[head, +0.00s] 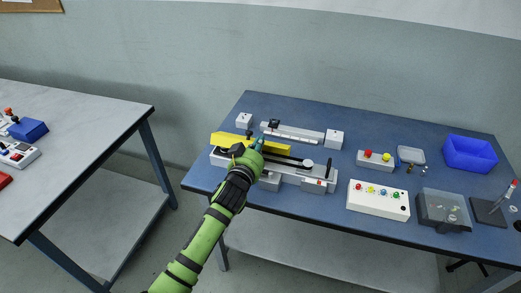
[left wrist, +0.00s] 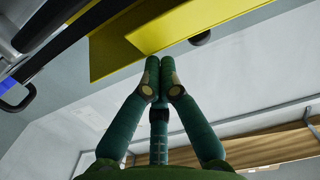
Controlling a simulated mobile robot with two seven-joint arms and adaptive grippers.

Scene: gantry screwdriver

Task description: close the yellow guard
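The yellow guard (head: 230,141) is a long bent yellow piece at the left rear of the grey gantry machine (head: 290,178) on the blue table. My left gripper (head: 259,143) is at the guard's right part and hides some of it. In the left wrist view the guard (left wrist: 185,27) spans the top, with two angled faces. There the fingertips of my left gripper (left wrist: 162,78) are together, just below the guard's lower edge, with nothing seen between them. I cannot tell whether they touch the guard. My right gripper is not in view.
A light rail (head: 292,132) between two white blocks stands behind the machine. A white box with coloured buttons (head: 378,200), a smaller button box (head: 375,160), a grey bin (head: 444,211) and a blue bin (head: 471,153) stand to the right. A separate table (head: 80,125) is at left.

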